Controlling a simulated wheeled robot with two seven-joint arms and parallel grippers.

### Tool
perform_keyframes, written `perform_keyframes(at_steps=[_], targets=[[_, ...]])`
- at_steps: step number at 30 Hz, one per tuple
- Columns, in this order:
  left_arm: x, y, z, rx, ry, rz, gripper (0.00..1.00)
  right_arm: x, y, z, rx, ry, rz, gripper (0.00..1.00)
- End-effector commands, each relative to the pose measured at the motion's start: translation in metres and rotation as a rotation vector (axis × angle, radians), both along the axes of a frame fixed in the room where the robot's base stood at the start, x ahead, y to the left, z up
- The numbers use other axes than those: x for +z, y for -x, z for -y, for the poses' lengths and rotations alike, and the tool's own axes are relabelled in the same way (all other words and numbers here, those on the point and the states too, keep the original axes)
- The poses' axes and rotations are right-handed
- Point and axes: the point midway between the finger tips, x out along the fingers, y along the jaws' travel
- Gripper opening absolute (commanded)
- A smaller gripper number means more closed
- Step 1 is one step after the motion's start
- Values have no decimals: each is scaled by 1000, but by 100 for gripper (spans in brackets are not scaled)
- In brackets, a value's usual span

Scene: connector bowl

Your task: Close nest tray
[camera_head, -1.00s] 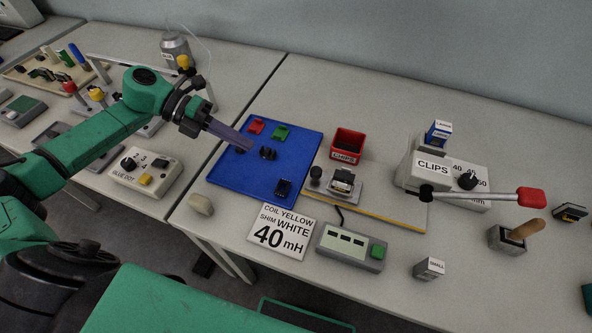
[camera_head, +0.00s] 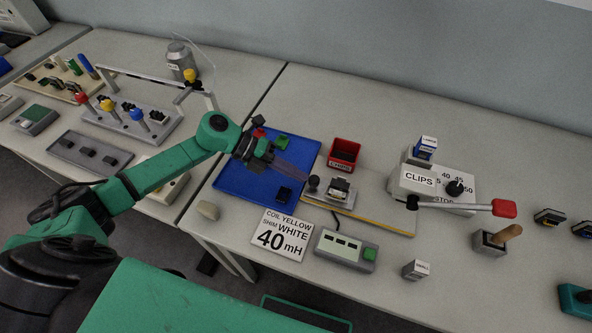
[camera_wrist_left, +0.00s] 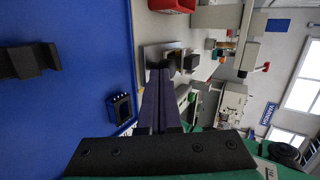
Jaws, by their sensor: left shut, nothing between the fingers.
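The nest tray (camera_head: 336,196) is a small grey plate with a black knob (camera_head: 313,184) at its left end and a metal nest holding a dark part. It sits on the beige board (camera_head: 378,214). My left gripper (camera_head: 309,179) is shut and empty, its long purple fingers reaching over the blue mat with the tips beside the knob. In the left wrist view the fingertips (camera_wrist_left: 164,68) overlap the grey plate's edge (camera_wrist_left: 150,52); I cannot tell whether they touch the knob. My right gripper is not in view.
A red CHIPS bin (camera_head: 344,153) stands just behind the nest tray. The CLIPS station (camera_head: 432,181) with its red-tipped lever (camera_head: 504,208) is to the right. The blue mat (camera_head: 233,180) holds small parts. A sign (camera_head: 276,236) and a grey box with a green button (camera_head: 345,249) lie in front.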

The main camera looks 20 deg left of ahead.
Motion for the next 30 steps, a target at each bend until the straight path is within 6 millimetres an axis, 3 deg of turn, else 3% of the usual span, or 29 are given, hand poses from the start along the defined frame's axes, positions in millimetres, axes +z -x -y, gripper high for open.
perform_keyframes(at_steps=[5,8,18,21,25,30], targets=[[0,0,3,-1,1,0,0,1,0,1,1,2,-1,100],[0,1,17,-3,1,-2,0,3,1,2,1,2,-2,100],[3,7,113,-3,4,0,0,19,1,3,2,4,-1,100],[2,8,134,0,3,-1,0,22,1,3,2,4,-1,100],[1,9,146,0,2,0,0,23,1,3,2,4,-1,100],[0,10,149,-2,2,-1,0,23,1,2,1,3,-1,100]])
